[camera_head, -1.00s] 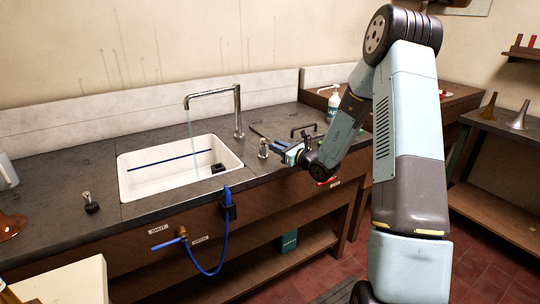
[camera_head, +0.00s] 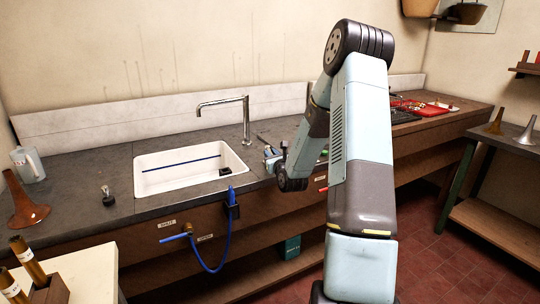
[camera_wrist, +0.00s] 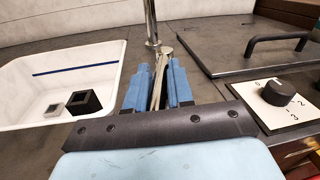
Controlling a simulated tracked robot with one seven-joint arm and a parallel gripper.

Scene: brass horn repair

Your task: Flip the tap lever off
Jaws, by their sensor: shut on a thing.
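The tap (camera_head: 246,122) is a chrome pipe that rises behind the white sink (camera_head: 146,188), its spout reaching left over the basin. No water stream shows under the spout. The tap lever (camera_wrist: 164,85) is a slim metal bar on a short post beside the tap's foot. It lies between the two blue fingers of my gripper (camera_wrist: 157,88), which are shut on it and point away toward the post. In the head view my gripper (camera_head: 270,157) is low at the sink's right end, and the arm partly hides that area.
A dark lid with a handle (camera_wrist: 277,42) and a numbered dial (camera_wrist: 279,92) lie right of my gripper. Two small blocks (camera_wrist: 84,101) sit in the sink. A blue hose (camera_head: 229,240) hangs in front. A jug (camera_head: 27,164) and brass horn bell (camera_head: 28,212) stand far left.

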